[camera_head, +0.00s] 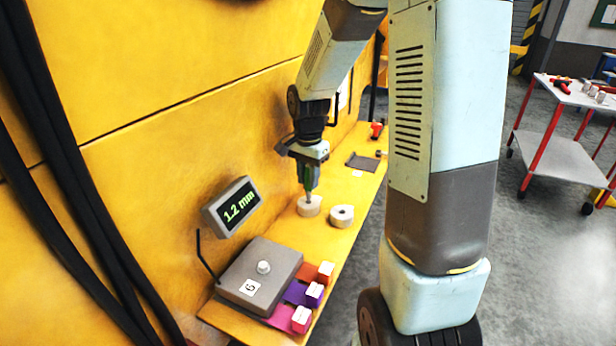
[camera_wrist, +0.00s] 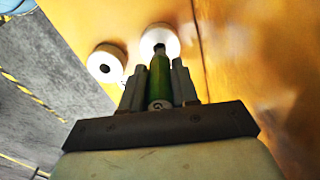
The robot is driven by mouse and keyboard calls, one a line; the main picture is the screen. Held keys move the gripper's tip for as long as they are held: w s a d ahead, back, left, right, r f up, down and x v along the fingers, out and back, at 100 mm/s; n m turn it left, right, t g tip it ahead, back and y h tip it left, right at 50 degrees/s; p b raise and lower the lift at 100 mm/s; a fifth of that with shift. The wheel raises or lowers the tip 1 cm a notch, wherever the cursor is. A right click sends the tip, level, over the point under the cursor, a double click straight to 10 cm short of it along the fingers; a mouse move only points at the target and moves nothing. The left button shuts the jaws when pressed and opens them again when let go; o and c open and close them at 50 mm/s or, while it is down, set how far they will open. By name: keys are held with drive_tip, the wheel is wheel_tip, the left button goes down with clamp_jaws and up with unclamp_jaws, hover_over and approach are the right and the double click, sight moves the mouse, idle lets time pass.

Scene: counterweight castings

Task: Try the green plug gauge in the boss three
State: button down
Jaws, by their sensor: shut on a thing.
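My gripper (camera_head: 309,184) is shut on the green plug gauge (camera_wrist: 158,78), which points down, its handle between the fingers. The gauge's tip is over a pale round boss (camera_head: 309,207), which also shows in the wrist view (camera_wrist: 165,33). The tip hides the boss's hole, and I cannot tell whether it has entered. A second pale boss (camera_head: 342,211) with a dark open hole stands beside it on the yellow ledge; it also shows in the wrist view (camera_wrist: 100,70). I can read no number on either boss.
A grey box (camera_head: 277,262) with a white knob and a numbered label sits on the near ledge. A display (camera_head: 238,207) above it reads 1.2 mm. A dark mat (camera_head: 362,162) lies farther back. The yellow wall is close at left.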

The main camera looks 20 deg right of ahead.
sight(308, 190)
drive_tip(key=shift+s+f, duration=0.1)
drive_tip(key=shift+f, duration=1.8)
idle(3.2)
drive_tip(key=c, duration=0.8)
unclamp_jaws()
wheel_tip(308, 190, up, 26)
drive_tip(key=shift+f, duration=0.15)
idle(0.6)
